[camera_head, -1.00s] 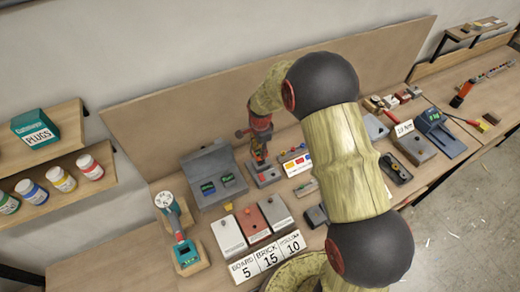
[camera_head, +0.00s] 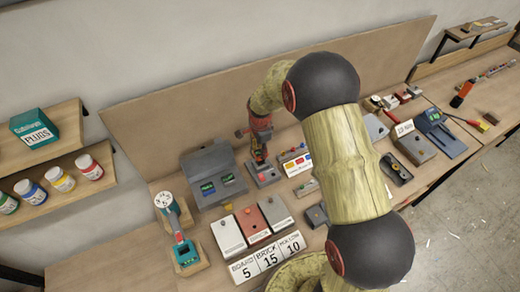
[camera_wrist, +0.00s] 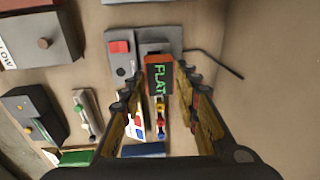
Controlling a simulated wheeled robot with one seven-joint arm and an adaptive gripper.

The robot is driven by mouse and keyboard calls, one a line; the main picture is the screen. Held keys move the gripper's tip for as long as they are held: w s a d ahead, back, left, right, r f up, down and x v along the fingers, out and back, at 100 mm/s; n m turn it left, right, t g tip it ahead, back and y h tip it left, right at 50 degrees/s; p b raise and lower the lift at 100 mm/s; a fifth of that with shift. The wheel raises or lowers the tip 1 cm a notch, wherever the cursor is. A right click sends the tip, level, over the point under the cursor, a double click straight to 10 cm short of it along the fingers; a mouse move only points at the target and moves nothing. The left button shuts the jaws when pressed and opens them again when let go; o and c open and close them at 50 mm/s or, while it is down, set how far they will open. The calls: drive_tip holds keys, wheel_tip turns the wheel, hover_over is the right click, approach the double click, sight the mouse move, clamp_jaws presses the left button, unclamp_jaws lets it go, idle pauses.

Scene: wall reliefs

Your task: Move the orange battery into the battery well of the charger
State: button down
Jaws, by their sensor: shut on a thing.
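The orange battery (camera_wrist: 157,63), with a dark face marked FLAT in green, stands between the fingers of my gripper (camera_wrist: 156,82) in the wrist view. My gripper is shut on it. The far end of the battery is over the dark recess of a grey block with a red button, which looks like the charger (camera_wrist: 122,66). I cannot tell how deep the battery sits in the recess. In the head view my gripper (camera_head: 259,153) is right above the charger (camera_head: 268,179), and the battery is mostly hidden there.
A grey case with two green displays (camera_head: 208,160) stands left of the charger. A panel with coloured buttons (camera_head: 297,165) is close on its right. Grey and red boxes (camera_head: 252,221) stand in front. A backboard (camera_head: 180,119) rises behind. A dark bent rod (camera_wrist: 218,60) lies beside the charger.

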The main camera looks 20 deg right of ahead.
drive_tip(key=shift+f+b, duration=1.7)
drive_tip(key=shift+f, duration=0.6)
idle(0.4)
drive_tip(key=c, duration=1.2)
unclamp_jaws()
drive_tip(key=shift+c, duration=0.2)
drive_tip(key=r, duration=0.4)
drive_tip(key=s+r, duration=0.1)
drive_tip(key=r, duration=0.7)
drive_tip(key=shift+s+a, duration=0.2)
